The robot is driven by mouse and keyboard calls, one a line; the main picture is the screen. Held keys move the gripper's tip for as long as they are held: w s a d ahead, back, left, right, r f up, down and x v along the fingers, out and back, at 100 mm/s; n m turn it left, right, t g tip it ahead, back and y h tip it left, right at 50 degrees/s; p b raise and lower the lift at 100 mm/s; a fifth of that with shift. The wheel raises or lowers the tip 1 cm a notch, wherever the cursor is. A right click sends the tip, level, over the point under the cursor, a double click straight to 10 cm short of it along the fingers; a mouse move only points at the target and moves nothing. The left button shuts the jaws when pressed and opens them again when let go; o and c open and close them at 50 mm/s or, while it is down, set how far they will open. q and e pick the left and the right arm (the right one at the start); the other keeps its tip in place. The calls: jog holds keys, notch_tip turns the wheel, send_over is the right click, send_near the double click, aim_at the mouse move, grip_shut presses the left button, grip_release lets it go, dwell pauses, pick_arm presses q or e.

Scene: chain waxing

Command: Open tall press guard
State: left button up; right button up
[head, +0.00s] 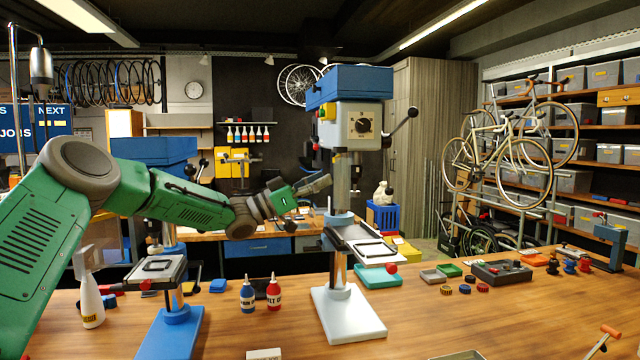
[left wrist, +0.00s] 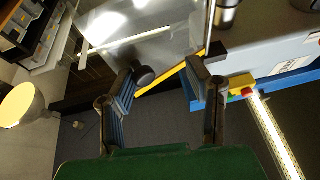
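The tall press (head: 362,125) stands on the bench right of centre, with a blue top, a grey head and a white base. In the left wrist view the left gripper (left wrist: 162,88) is open. A clear panel with a yellow edge strip (left wrist: 162,79), apparently the guard, lies beyond the fingertips. A dark round knob (left wrist: 145,75) shows between the fingers, close to the left one; I cannot tell whether they touch. My right gripper is not in view.
A shorter blue press (head: 172,320) stands at the left, partly behind my left arm. A spray bottle (head: 90,295), a blue bottle (head: 248,297) and a red bottle (head: 273,294) stand on the bench (head: 440,320). A teal tray (head: 378,277) lies right of the tall press.

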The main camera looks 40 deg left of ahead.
pick_arm(q)
jog(key=shift+s+f, duration=0.1)
jog(key=shift+s, duration=0.1)
jog(key=shift+w+d, duration=0.1)
jog(key=shift+d, duration=0.2)
jog(key=v, duration=1.2)
jog(key=shift+a, duration=0.1)
